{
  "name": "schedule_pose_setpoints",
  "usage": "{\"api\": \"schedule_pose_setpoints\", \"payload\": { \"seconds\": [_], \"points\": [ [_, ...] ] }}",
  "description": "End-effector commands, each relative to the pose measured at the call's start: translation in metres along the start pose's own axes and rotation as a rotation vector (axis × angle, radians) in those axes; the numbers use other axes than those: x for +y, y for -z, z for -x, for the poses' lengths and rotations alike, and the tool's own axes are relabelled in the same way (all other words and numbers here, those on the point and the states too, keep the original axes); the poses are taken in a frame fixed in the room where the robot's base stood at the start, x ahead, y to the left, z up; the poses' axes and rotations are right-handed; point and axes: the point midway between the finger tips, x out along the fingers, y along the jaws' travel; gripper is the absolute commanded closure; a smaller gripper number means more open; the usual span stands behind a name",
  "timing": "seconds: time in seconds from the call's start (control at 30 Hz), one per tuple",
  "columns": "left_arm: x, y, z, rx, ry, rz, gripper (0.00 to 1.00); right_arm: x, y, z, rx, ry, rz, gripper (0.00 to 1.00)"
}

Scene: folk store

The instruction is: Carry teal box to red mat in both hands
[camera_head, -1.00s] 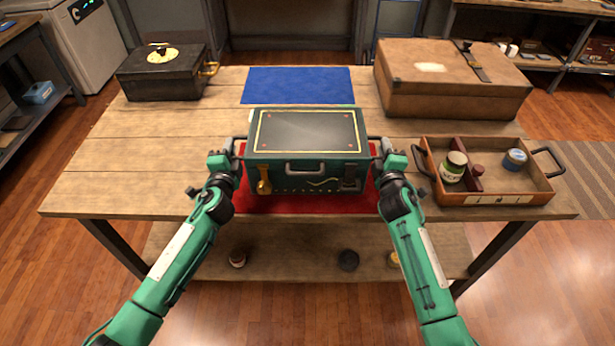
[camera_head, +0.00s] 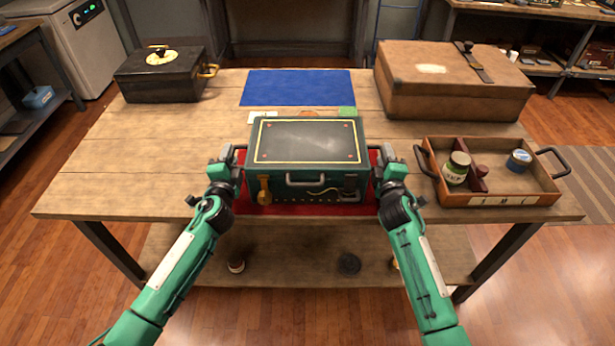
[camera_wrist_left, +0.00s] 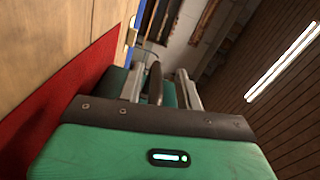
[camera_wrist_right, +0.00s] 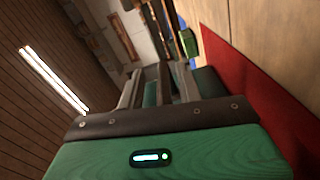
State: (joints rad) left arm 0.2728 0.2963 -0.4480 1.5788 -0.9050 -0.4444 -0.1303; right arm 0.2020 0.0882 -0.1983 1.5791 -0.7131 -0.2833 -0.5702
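The teal box (camera_head: 305,195), with a dark lid and a yellow border line, sits upright over the red mat (camera_head: 240,207) and appears to rest on it. The mat shows along the box's front and sides; the rest is hidden under the box. My left gripper (camera_head: 232,160) is at the box's left side handle. In the left wrist view its fingers (camera_wrist_left: 160,88) stand apart either side of the dark handle (camera_wrist_left: 155,82), with gaps. My right gripper (camera_head: 382,160) is at the right side handle; its fingers (camera_wrist_right: 158,88) also look apart around it.
A blue mat (camera_head: 297,87) lies behind the box, with a few small flat items between. A black case (camera_head: 160,85) is back left, and a brown case (camera_head: 440,90) is back right. A tray with jars (camera_head: 500,200) stands close right of my right gripper. The table's left side is clear.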

Motion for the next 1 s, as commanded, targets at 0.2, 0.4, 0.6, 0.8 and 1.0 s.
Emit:
{"api": "schedule_pose_setpoints", "payload": {
  "seconds": [0.2, 0.4, 0.6, 0.8, 1.0],
  "points": [
    [0.000, 0.000, 0.002, 0.001, 0.000, -0.001, 0.65, 0.000, 0.000, 0.000, 0.000, 0.000, 0.001, 0.65],
    [0.001, 0.000, 0.024, 0.001, -0.001, 0.001, 0.65, 0.000, 0.000, 0.000, 0.000, 0.000, 0.001, 0.65],
    [0.001, 0.000, 0.062, 0.001, -0.002, 0.001, 0.65, 0.000, 0.000, 0.000, 0.000, 0.000, 0.001, 0.65],
    [0.001, 0.000, 0.096, 0.001, -0.002, 0.000, 0.65, 0.000, 0.000, 0.000, 0.000, 0.000, 0.001, 0.65],
    [0.001, 0.000, 0.115, 0.000, -0.001, 0.001, 0.65, 0.000, 0.000, 0.000, 0.000, 0.000, 0.001, 0.65]
  ]
}}
